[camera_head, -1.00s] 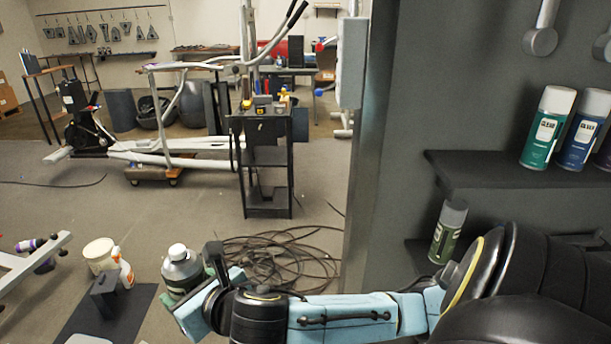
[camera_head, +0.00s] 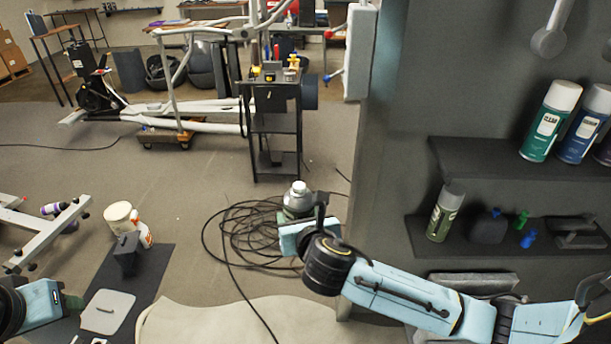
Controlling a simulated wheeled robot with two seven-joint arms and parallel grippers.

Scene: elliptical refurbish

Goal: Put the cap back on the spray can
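My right arm comes in from the right, and its gripper (camera_head: 306,212) is at the middle, around a grey spray can (camera_head: 297,201) with a pale top. The can stands upright in it, above the floor cables. The fingers are mostly hidden, but the can moves with the arm. My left gripper (camera_head: 66,302) is low at the left edge, by the dark mat; its fingers are too unclear to judge. A small green thing (camera_head: 73,303) is beside it, and I cannot tell whether this is a cap. No loose cap is clearly identifiable.
A dark mat (camera_head: 158,262) on the floor has a black block (camera_head: 127,256) and a grey plate (camera_head: 108,312). A white tub (camera_head: 118,217) and an orange-white bottle (camera_head: 141,230) stand near it. The shelf (camera_head: 470,160) at right holds capped cans (camera_head: 551,122). Cables (camera_head: 235,235) cover the middle floor.

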